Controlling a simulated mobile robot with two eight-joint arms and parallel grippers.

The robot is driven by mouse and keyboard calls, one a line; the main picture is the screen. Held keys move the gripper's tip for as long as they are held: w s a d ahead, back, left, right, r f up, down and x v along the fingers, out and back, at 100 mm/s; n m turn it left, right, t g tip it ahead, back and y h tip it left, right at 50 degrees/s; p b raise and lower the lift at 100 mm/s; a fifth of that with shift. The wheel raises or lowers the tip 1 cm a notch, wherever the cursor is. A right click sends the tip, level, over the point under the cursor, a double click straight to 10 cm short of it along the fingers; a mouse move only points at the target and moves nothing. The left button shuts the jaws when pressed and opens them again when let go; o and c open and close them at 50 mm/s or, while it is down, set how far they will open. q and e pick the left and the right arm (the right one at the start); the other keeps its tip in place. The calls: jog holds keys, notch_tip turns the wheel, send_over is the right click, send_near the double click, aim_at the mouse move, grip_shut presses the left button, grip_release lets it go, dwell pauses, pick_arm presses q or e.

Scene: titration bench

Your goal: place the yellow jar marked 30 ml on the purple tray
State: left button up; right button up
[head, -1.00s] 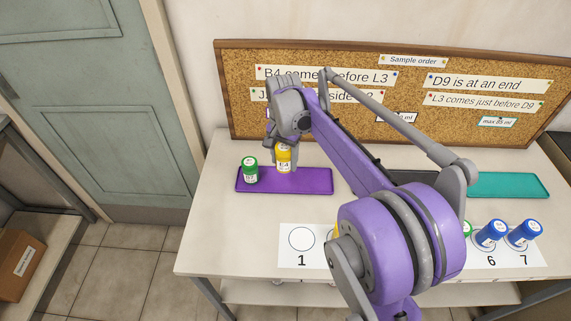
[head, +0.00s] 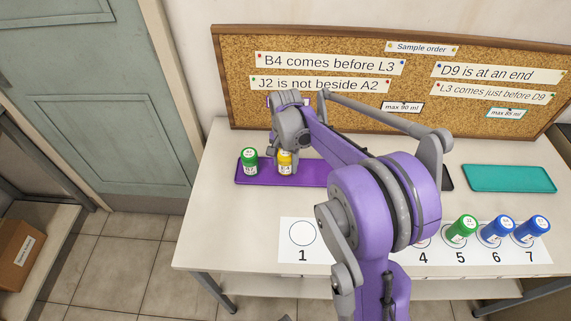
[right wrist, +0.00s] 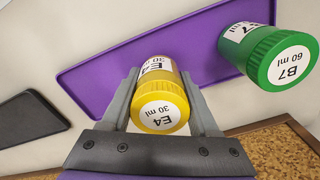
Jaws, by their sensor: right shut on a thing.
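The yellow jar (head: 285,162), labelled E4 30 ml, is upright at the purple tray (head: 314,174), right of a green jar. It also shows in the right wrist view (right wrist: 160,105), with the purple tray (right wrist: 120,72) behind it. Its base looks level with the green jar's, but I cannot tell for sure that it touches the tray. My right gripper (right wrist: 165,92) is shut on the yellow jar, one finger on each side. My left gripper is not in view.
The green jar (head: 249,162), marked B7 60 ml (right wrist: 268,52), stands on the purple tray's left end. A teal tray (head: 510,178) is empty at right. Numbered spots in front hold another green jar (head: 463,229) and blue jars (head: 497,229). A corkboard (head: 240,80) stands behind.

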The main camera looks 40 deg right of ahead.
jog(key=shift+f, duration=0.4)
jog(key=shift+f, duration=0.2)
jog(key=o, duration=1.4)
jog(key=shift+c, duration=0.2)
jog(key=shift+r, duration=0.15)
